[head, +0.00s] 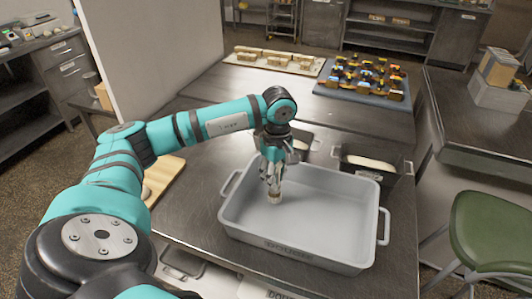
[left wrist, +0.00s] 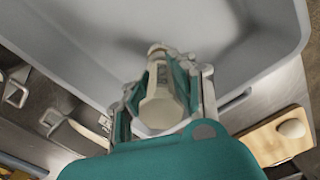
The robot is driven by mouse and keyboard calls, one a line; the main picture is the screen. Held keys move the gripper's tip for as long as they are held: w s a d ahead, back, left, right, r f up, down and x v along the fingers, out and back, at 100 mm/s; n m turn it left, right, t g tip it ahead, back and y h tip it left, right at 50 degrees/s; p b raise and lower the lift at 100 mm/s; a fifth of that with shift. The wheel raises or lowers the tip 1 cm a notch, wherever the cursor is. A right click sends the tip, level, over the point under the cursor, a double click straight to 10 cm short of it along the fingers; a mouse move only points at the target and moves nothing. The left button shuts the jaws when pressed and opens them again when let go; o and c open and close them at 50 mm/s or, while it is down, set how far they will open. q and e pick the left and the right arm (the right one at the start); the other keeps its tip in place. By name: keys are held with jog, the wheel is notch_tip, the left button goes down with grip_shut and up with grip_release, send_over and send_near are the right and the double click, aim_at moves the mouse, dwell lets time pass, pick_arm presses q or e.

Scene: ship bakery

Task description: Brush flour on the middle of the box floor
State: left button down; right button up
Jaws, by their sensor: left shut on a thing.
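The box (head: 330,246) is a light grey open tray with a handle at each end, standing on the metal table. My left gripper (head: 273,172) points down into it, shut on a brush (head: 274,197) with a pale handle. The brush tip is low over the left part of the box floor; I cannot tell whether it touches. In the left wrist view the gripper (left wrist: 163,75) holds the pale brush handle (left wrist: 160,108), and the box floor (left wrist: 105,45) lies beyond it. No clear flour patch shows on the floor. My right gripper is not in view.
A dark tin with dough (head: 370,163) stands behind the box. A wooden board (head: 165,175) lies left, partly behind my arm. A blue tray of coloured pieces (head: 362,93) and a board of pale pieces (head: 275,60) are at the back. A green chair (head: 495,230) stands right.

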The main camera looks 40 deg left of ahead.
aim_at(279, 165)
pick_arm(q)
jog(key=r, duration=0.1)
jog(key=r+p, duration=0.1)
jog(key=r, duration=0.1)
jog(key=shift+w+d, duration=0.15)
jog(key=shift+d, duration=0.2)
jog(key=shift+r+p, duration=0.4)
jog(key=shift+a+r+p, duration=0.15)
jog(key=shift+r+p, duration=0.5)
jog(key=shift+r, duration=0.5)
jog(key=shift+r, duration=0.1)
